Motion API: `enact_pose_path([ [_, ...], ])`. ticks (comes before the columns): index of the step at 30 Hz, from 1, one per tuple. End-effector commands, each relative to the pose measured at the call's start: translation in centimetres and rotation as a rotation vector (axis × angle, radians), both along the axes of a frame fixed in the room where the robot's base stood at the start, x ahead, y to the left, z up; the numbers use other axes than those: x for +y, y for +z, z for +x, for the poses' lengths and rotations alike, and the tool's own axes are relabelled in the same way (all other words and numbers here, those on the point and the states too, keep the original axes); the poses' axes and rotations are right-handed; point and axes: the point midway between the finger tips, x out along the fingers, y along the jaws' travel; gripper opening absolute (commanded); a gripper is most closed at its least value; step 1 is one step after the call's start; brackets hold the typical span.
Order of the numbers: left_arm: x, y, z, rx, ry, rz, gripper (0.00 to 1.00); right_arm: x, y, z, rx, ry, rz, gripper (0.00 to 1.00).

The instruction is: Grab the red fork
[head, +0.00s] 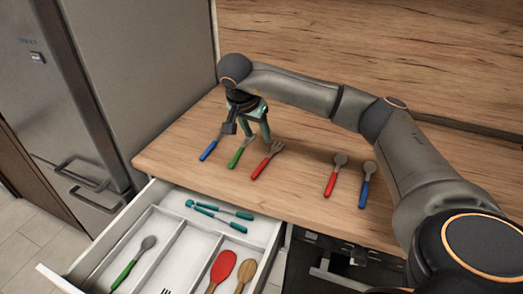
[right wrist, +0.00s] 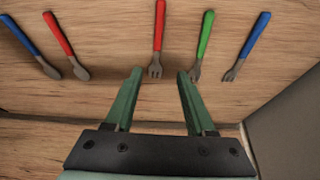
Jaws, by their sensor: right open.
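The red fork (head: 263,166) lies on the wooden counter, its red handle toward the drawer and its grey tines toward the back. In the right wrist view the red fork (right wrist: 159,30) has its tines between my right gripper's fingertips as seen in the picture. My right gripper (head: 253,134) is open and empty, with teal fingers, over the fork heads. It also shows in the right wrist view (right wrist: 160,74). How high it is above the fork is hard to tell. My left gripper is not in view.
The green fork (head: 236,158) and blue fork (head: 208,151) lie left of the red fork. A red spoon (head: 332,181) and blue spoon (head: 365,189) lie right. An open drawer (head: 112,228) with utensils is in front. A grey fridge (head: 140,80) stands left.

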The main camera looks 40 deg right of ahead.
Motion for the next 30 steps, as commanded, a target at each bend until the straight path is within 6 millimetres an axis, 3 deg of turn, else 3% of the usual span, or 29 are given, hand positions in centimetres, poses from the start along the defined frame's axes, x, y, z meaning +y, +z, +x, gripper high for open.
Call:
enact_pose_path([
  [9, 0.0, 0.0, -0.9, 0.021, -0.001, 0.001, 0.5, -1.8, -5.1, 0.7, 0.003, -0.001, 0.002, 0.55],
  [14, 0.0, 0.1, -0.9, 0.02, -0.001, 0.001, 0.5, -2.2, -6.0, 0.8, 0.001, 0.001, 0.002, 0.55],
  [24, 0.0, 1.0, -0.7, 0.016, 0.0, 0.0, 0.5, -3.5, -10.3, 1.1, 0.002, 0.0, 0.002, 0.55],
  [30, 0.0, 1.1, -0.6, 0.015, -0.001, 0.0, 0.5, -3.7, -10.8, 1.2, 0.0, 0.001, 0.002, 0.55],
])
